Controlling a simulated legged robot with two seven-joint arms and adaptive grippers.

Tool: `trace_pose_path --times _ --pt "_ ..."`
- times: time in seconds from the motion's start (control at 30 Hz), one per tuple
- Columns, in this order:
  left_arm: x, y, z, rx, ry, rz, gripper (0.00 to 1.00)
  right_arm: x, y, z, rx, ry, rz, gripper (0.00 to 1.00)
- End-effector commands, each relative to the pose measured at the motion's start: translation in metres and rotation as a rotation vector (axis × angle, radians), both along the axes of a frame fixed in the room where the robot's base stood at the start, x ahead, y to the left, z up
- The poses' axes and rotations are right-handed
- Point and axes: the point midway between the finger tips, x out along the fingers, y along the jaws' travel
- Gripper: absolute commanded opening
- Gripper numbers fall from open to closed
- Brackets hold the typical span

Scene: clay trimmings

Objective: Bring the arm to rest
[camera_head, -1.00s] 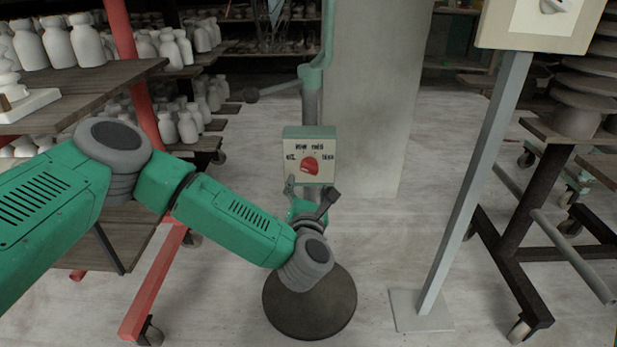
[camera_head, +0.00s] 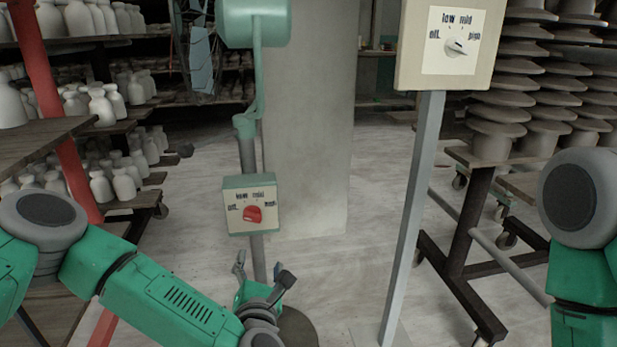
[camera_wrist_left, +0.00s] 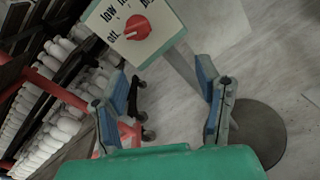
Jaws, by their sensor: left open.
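A pale control box with a green casing (camera_head: 234,183) stands on a post, with a red knob (camera_head: 252,214) on its face. In the left wrist view the box face (camera_wrist_left: 157,45) shows the red knob (camera_wrist_left: 138,27), its white mark toward "off". My left gripper (camera_head: 262,270) is below the box and apart from it. In the left wrist view its blue-padded fingers (camera_wrist_left: 163,85) are spread with nothing between them. My right arm (camera_head: 580,215) shows at the right edge, bent; its gripper is out of view.
A larger dial box (camera_head: 414,70) with a pale knob stands on a grey post (camera_head: 408,220) to the right. Shelves of white bottles (camera_head: 103,108) are at left. A dark trolley frame (camera_head: 456,240) with stacked discs is at right. Pale floor (camera_head: 300,270) lies open between.

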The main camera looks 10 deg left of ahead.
Motion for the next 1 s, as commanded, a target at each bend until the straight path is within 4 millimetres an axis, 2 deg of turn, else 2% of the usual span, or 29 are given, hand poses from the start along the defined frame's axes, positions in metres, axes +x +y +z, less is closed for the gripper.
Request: trace_pose_path --times 0.07,0.13,0.23,0.3,0.37,0.4,0.5,0.67,0.83,1.0 --pt "-0.018 -0.024 -0.023 0.162 0.091 -0.141 0.59 0.0 0.0 0.0 0.0 0.0 0.0 0.59" --pt "-0.044 -0.046 -0.055 0.379 0.195 -0.316 0.59 0.0 0.0 0.0 0.0 0.0 0.0 0.59" --pt "-0.097 -0.062 -0.108 0.746 0.337 -0.613 0.59 0.0 0.0 0.0 0.0 0.001 0.0 0.59" --pt "-0.138 -0.057 -0.142 1.002 0.417 -0.823 0.59 0.0 0.0 0.0 0.0 0.001 0.0 0.59" --pt "-0.173 -0.043 -0.167 1.207 0.473 -1.005 0.59 0.0 0.0 0.0 0.0 0.001 0.0 0.59" --pt "-0.196 -0.03 -0.181 1.332 0.505 -1.121 0.59 0.0 0.0 0.0 0.0 0.001 0.0 0.59" --pt "-0.244 0.009 -0.204 1.586 0.562 -1.386 0.59 0.0 0.0 0.0 0.0 0.001 0.0 0.59" --pt "-0.302 0.072 -0.214 1.846 0.619 -1.74 0.59 0.0 0.0 0.0 0.0 0.001 0.0 0.59" --pt "-0.348 0.134 -0.205 1.999 0.652 -2.08 0.59 0.0 0.0 0.0 0.0 0.001 0.0 0.59" --pt "-0.348 0.133 -0.161 1.999 0.645 -2.084 0.59 0.0 0.0 0.045 0.0 0.0 0.0 0.59"
